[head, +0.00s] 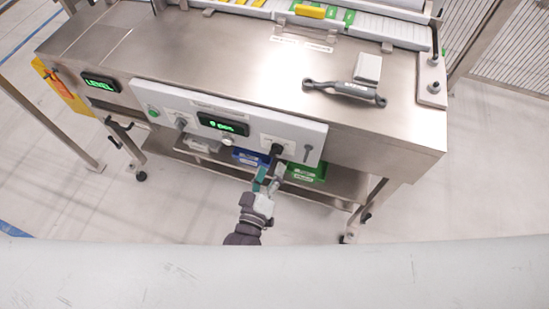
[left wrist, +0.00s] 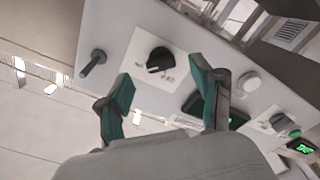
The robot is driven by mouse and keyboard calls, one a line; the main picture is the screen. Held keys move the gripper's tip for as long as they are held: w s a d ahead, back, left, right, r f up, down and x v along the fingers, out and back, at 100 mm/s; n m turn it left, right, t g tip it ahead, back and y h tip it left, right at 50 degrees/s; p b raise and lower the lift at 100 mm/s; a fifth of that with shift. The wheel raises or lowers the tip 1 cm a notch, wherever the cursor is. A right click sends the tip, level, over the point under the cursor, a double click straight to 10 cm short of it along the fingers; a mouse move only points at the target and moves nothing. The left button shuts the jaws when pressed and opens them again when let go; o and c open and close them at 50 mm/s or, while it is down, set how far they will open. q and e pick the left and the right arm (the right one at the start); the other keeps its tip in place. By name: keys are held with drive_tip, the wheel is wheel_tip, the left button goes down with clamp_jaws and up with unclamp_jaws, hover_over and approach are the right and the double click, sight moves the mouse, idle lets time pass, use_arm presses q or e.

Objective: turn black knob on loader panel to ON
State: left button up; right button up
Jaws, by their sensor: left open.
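The loader panel (head: 180,99) is a light grey box on the front of a steel machine. The black knob (head: 277,149) sits on a white label plate toward the panel's right end. In the left wrist view the black knob (left wrist: 159,60) shows ahead of and between the fingertips, apart from them. The lettering on its plate is too small to read surely. My left gripper (head: 268,178) is open and empty, just below the knob; its two green-padded fingers (left wrist: 164,84) show in the left wrist view. My right gripper is not in view.
A grey toggle lever (left wrist: 93,62) is beside the knob. A green-lit display (head: 222,124) is left of it. Blue (head: 250,157) and green (head: 306,171) bins stand on the lower shelf. A grey handle tool (head: 345,91) lies on the steel top.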

use_arm(q)
drive_tip(key=v, duration=0.7)
drive_tip(key=shift+r, duration=0.1)
drive_tip(key=s+a+f+m+g+y, duration=0.1)
drive_tip(key=s+a+f+m+g, duration=0.2)
drive_tip(key=f, duration=0.8)
drive_tip(key=s+a+f+m+g+y, duration=0.15)
drive_tip(key=s+a+f+g, duration=0.25)
drive_tip(key=f, duration=0.8)
drive_tip(key=s+a+f+m+g+y, duration=0.1)
drive_tip(key=s+a+f+g, duration=0.3)
drive_tip(key=s, duration=0.6)
drive_tip(key=s+a+f+m+g+y, duration=0.2)
drive_tip(key=s+a+f+g, duration=0.3)
drive_tip(key=s+a+f, duration=0.4)
drive_tip(key=shift+s+f, duration=0.65)
drive_tip(key=shift+s, duration=0.4)
drive_tip(key=shift+a, duration=0.1)
